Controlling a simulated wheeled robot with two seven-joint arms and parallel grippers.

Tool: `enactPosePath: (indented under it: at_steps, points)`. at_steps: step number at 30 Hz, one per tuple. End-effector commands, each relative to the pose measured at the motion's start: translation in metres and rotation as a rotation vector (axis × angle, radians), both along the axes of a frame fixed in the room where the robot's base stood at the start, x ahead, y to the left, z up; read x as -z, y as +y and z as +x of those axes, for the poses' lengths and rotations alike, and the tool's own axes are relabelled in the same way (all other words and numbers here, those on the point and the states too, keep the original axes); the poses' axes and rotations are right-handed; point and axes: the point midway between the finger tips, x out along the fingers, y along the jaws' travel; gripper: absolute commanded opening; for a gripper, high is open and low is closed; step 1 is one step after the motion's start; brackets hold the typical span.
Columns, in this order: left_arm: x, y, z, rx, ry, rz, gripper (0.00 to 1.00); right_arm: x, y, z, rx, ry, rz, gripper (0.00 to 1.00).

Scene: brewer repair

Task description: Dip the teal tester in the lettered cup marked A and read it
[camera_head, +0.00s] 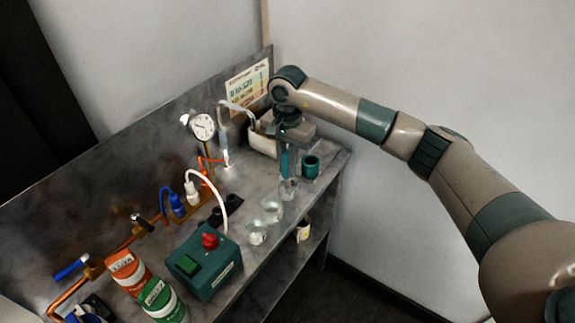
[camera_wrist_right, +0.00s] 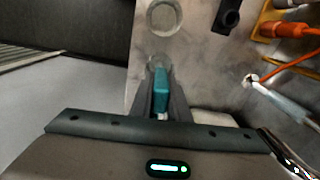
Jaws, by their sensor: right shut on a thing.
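My right gripper (camera_head: 289,174) points down at the far right part of the bench, shut on the teal tester (camera_head: 285,162). The tester also shows between the fingers in the right wrist view (camera_wrist_right: 161,92). Directly below the fingers is a clear cup (camera_head: 289,190), partly hidden by the tester and fingers in the wrist view; I cannot tell whether the tip is inside it. Two more clear cups, a middle one (camera_head: 271,211) and a nearer one (camera_head: 257,233), stand in a row along the front edge. No cup letter is readable. My left gripper is out of view.
A teal holder (camera_head: 311,166) stands right of the gripper. Behind are a white bin (camera_head: 262,143), a gauge (camera_head: 202,127) and a sign (camera_head: 248,84). A green control box (camera_head: 204,263) and two labelled cans, orange (camera_head: 128,271) and green (camera_head: 161,300), stand nearer.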

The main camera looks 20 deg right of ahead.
Motion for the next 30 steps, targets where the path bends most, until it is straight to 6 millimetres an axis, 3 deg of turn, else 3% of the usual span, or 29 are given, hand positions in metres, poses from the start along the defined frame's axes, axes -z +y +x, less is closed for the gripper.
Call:
enactPosePath:
  at_steps: [14, 30]
  points:
    - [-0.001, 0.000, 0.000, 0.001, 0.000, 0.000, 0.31, -0.003, 0.000, 0.000, 0.000, -0.001, 0.000, 0.00]
    - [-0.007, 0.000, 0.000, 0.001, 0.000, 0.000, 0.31, -0.025, 0.000, 0.000, -0.001, -0.001, 0.001, 0.00]
